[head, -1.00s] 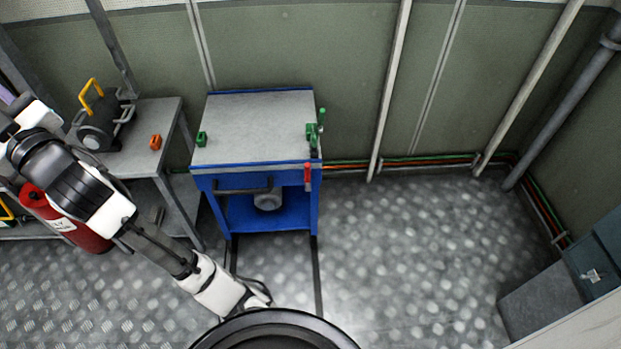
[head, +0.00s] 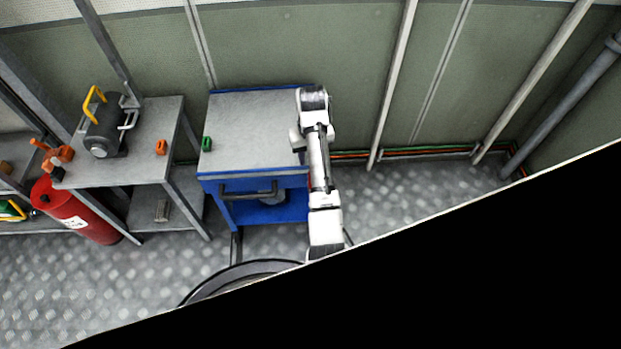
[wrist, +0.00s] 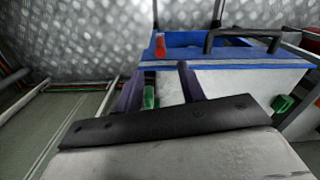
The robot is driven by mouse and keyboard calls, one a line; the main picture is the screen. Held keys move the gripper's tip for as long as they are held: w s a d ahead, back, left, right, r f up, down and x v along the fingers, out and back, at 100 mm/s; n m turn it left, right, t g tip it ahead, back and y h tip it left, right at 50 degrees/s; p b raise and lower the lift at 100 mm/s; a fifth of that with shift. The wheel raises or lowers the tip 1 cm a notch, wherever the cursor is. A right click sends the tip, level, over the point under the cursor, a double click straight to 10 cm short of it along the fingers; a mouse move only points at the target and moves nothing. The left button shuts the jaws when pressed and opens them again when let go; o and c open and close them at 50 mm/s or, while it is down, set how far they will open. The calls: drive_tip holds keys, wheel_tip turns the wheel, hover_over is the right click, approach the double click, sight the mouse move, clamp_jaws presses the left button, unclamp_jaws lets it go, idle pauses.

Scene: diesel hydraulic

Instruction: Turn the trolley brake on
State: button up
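The trolley (head: 245,145) is blue with a grey top and a dark front handle (head: 248,190). My arm covers its right edge in the head view, hiding the red and green levers there. In the wrist view, the trolley's blue edge (wrist: 225,58) shows with a red lever (wrist: 160,47) and an upright green lever (wrist: 150,97). My gripper (wrist: 158,74) is open, its two dark fingers spread over this side. The green lever shows between the fingers, with the red one beyond the tips. I cannot tell whether either finger touches the green lever. The fingers are hidden in the head view.
A grey bench (head: 120,165) stands left of the trolley with a dark motor-like unit (head: 105,130) on it. Wall pipes (head: 430,151) run behind, right of the trolley. A black area hides the lower right of the head view.

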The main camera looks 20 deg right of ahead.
wheel_tip(320, 180, down, 13)
drive_tip(key=b, duration=0.3)
drive_tip(key=shift+w+r+b, duration=0.1)
drive_tip(key=shift+r+b, duration=0.05)
drive_tip(key=shift+b, duration=0.25)
clamp_jaws()
